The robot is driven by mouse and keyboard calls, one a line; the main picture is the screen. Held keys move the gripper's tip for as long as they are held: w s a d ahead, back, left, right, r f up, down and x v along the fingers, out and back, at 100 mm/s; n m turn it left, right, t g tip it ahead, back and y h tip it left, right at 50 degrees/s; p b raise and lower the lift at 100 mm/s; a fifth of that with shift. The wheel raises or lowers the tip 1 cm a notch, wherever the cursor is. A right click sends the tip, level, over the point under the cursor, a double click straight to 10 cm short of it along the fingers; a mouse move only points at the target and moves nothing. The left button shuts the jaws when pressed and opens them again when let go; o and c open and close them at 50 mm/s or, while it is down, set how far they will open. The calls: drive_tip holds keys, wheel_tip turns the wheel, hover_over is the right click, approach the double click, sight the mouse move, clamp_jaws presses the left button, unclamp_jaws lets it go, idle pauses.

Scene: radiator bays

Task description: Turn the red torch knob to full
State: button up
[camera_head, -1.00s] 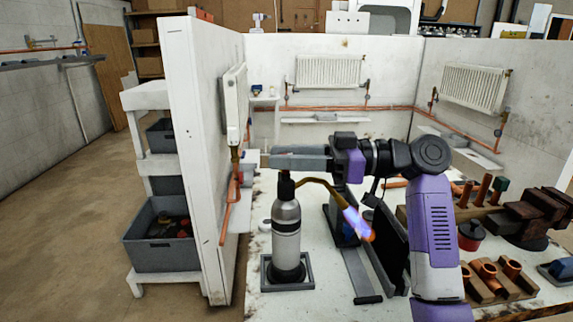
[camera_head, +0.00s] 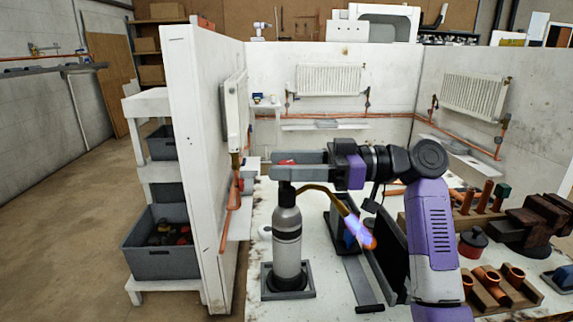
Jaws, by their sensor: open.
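The torch (camera_head: 287,240) is a grey and white cylinder standing upright in a dark square base on the white bench. Its brass pipe (camera_head: 322,193) curves right and ends in a lit blue-violet flame with an orange tip (camera_head: 357,232). My gripper (camera_head: 277,165) is open, pointing left just above the torch's top.
A white partition (camera_head: 197,160) stands close left of the gripper, with a radiator and copper pipe on it. A copper-fitting rack (camera_head: 500,290) and a dark vise (camera_head: 535,215) are at right. A grey crate (camera_head: 160,262) sits on the shelves at left.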

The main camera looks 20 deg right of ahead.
drive_tip(key=shift+d, duration=0.1)
drive_tip(key=v, duration=0.7)
drive_tip(key=shift+d, duration=0.25)
drive_tip(key=shift+s, duration=0.1)
drive_tip(key=shift+s, duration=0.1)
